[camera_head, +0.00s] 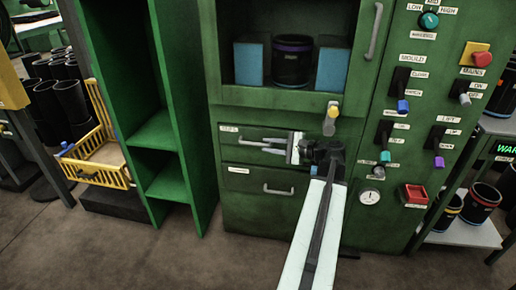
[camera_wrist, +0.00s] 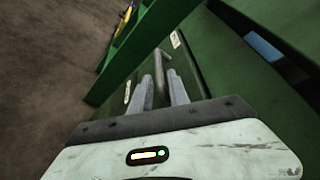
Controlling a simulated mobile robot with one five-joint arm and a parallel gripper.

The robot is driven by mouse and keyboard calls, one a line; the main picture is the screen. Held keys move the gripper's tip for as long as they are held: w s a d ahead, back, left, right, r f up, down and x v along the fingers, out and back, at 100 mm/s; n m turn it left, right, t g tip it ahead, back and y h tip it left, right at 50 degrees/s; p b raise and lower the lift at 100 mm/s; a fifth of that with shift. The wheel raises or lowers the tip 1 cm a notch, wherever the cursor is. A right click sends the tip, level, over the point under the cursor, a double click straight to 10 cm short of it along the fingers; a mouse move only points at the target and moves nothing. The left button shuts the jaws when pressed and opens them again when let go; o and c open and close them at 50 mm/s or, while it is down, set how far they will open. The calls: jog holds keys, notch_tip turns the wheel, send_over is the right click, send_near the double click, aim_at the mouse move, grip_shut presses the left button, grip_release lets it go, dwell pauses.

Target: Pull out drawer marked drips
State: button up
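In the head view, the green cabinet has two drawers, one above the other. The upper drawer (camera_head: 234,149) has a small label (camera_head: 230,128) at its top left that seems to end in "RIPS". It looks flush with the cabinet front. Its bar handle (camera_head: 262,144) is partly hidden by my gripper (camera_head: 268,145), which reaches in from the right. In the wrist view, the grey fingers of my gripper (camera_wrist: 161,92) stand apart, with the handle bar (camera_wrist: 160,78) between them. I cannot tell whether they touch it. The lower drawer (camera_head: 250,192) is shut, with its own handle (camera_head: 279,189).
Above the drawers is a recess with a dark sleeve (camera_head: 292,60) between two blue blocks (camera_head: 250,62). A yellow-ended lever (camera_head: 331,118) sticks out just above my arm. Levers and a red switch (camera_head: 413,194) are at right. A green shelf (camera_head: 171,180) stands at left; the floor before it is clear.

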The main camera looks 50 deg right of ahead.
aim_at(262, 145)
jog(key=x, duration=0.5)
jog(key=shift+w+f+b, duration=0.1)
jog(key=shift+b, duration=0.3)
grip_shut()
dwell(1.0)
